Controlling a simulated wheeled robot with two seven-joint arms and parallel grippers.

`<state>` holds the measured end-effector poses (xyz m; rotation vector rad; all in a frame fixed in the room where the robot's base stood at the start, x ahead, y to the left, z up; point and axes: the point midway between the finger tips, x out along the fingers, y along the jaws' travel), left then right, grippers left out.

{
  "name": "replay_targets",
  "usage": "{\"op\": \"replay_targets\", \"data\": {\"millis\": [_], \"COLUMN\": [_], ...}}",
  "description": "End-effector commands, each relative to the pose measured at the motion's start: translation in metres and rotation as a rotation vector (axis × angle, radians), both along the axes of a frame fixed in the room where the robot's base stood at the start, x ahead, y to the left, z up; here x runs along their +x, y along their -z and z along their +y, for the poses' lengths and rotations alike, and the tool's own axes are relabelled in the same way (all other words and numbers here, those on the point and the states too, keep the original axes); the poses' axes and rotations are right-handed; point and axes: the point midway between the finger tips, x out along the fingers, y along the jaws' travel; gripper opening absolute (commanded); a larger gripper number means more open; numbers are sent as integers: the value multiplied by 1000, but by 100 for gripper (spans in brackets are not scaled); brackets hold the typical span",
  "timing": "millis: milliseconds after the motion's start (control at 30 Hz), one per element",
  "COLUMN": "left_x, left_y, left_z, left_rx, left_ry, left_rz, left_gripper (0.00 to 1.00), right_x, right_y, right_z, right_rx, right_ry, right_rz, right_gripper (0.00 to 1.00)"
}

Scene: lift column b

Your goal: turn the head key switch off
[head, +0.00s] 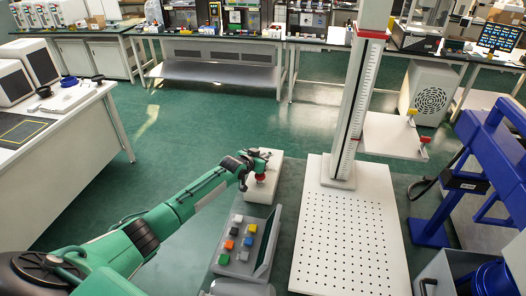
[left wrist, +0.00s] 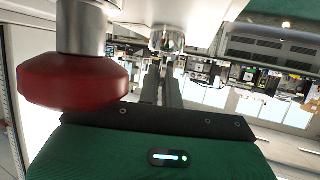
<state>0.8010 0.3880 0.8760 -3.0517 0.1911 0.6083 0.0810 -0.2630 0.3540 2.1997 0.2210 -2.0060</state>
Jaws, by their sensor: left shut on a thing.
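The white head box (head: 263,188) stands beside the lift column. A red mushroom knob (head: 261,176) sits on it, and the knob shows large on a metal stem in the left wrist view (left wrist: 75,82). Beside the knob in that view is the round metal barrel of the head key switch (left wrist: 167,39). My left gripper (head: 258,160) is at the head box, its fingers (left wrist: 162,82) shut at the barrel on the key. The fingers hide the key, so its angle cannot be told. My right gripper is not in view.
A grey control panel (head: 226,258) with several coloured buttons stands in front of the head box. The perforated white plate (head: 345,235) and the column (head: 357,100) with its scale are to the right. A blue frame (head: 480,160) stands at far right. Green floor is open behind.

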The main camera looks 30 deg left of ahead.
Motion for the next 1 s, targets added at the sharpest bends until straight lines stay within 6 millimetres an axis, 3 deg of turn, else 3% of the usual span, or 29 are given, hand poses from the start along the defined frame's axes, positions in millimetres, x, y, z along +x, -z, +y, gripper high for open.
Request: {"op": "replay_targets", "data": {"millis": [33,400,1000], "left_x": [0,0,1], "left_y": [-6,-5,-1], "left_z": [-1,-2,-1], "left_rx": [-5,-7,-3], "left_ry": [-15,-159,-365], "left_rz": [1,1,-2], "left_gripper": [0,0,0], "right_x": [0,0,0], "right_y": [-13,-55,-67], "right_z": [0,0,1], "right_rx": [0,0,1], "right_ry": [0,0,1], "right_rz": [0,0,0], "right_gripper": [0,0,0]}}
